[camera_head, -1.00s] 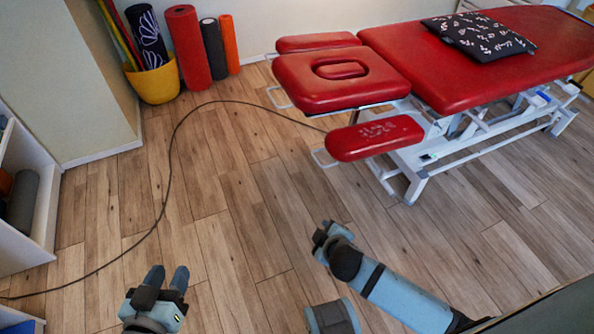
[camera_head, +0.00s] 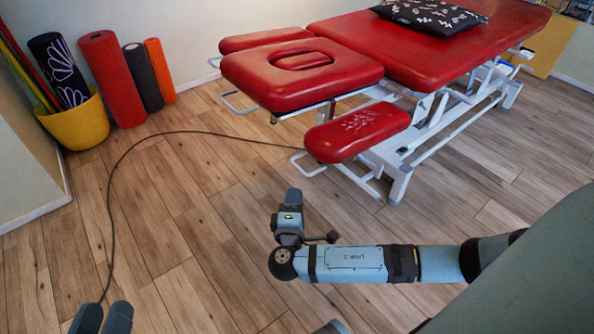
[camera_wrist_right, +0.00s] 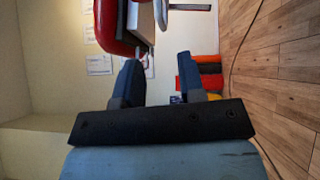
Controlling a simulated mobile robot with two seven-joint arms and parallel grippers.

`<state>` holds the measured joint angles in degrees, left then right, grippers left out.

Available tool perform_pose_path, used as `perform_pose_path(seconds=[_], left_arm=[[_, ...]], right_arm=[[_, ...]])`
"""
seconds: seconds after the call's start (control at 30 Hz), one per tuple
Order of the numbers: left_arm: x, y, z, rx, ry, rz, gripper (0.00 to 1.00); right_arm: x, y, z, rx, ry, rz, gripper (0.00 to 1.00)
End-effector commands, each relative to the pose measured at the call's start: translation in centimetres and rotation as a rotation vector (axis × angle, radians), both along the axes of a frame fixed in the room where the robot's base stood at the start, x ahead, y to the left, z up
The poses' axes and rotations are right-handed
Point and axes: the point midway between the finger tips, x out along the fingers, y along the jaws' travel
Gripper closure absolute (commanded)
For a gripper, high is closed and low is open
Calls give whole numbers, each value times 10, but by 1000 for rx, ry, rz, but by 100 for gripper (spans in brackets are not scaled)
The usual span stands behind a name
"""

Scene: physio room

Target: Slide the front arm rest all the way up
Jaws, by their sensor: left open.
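The front arm rest (camera_head: 357,130) is a red pad with a pale print on top, low at the near side of the red treatment table (camera_head: 420,50). A white metal loop (camera_head: 308,163) sticks out at its left end. My right gripper (camera_head: 291,200) is in front of it, to its lower left and apart from it. In the right wrist view its two fingers (camera_wrist_right: 160,80) stand apart with nothing between them. A red pad edge (camera_wrist_right: 118,28) shows beyond them; I cannot tell which pad. My left gripper (camera_head: 103,316) is open and empty at the bottom left, partly cut off.
A headrest (camera_head: 300,72) with an oval cushion and a second arm rest (camera_head: 266,39) lie behind. A yellow bucket (camera_head: 77,125) and rolled mats (camera_head: 112,78) stand by the wall. A cable (camera_head: 130,150) crosses the otherwise clear wooden floor.

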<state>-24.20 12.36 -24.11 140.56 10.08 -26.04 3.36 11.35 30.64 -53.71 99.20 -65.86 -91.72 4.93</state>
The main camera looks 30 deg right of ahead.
Motion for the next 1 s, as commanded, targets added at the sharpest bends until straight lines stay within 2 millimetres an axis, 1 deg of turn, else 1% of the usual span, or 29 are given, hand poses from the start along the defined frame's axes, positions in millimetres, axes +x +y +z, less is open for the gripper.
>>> perform_pose_path(seconds=[0.03,0.23,0.4,0.5,0.7,0.93,0.97,1.0], left_arm=[[0,0,-8,8,11,-5,57],[-1,-1,-28,39,66,-25,57],[5,2,-27,73,11,-23,57],[8,3,-26,88,-15,-21,57],[9,5,-24,103,-40,-18,57],[9,5,-23,104,-42,-19,57],[9,5,-23,104,-42,-19,57],[9,5,-23,104,-42,-19,57]], right_arm=[[9,-8,-2,-3,-3,-1,64],[43,-37,0,-1,-2,0,64],[65,-56,2,-1,-1,0,64],[75,-64,4,1,-1,0,64],[83,-71,5,1,2,1,64],[83,-71,6,2,2,1,64],[83,-71,6,2,2,1,66],[83,-71,6,2,2,1,75]])
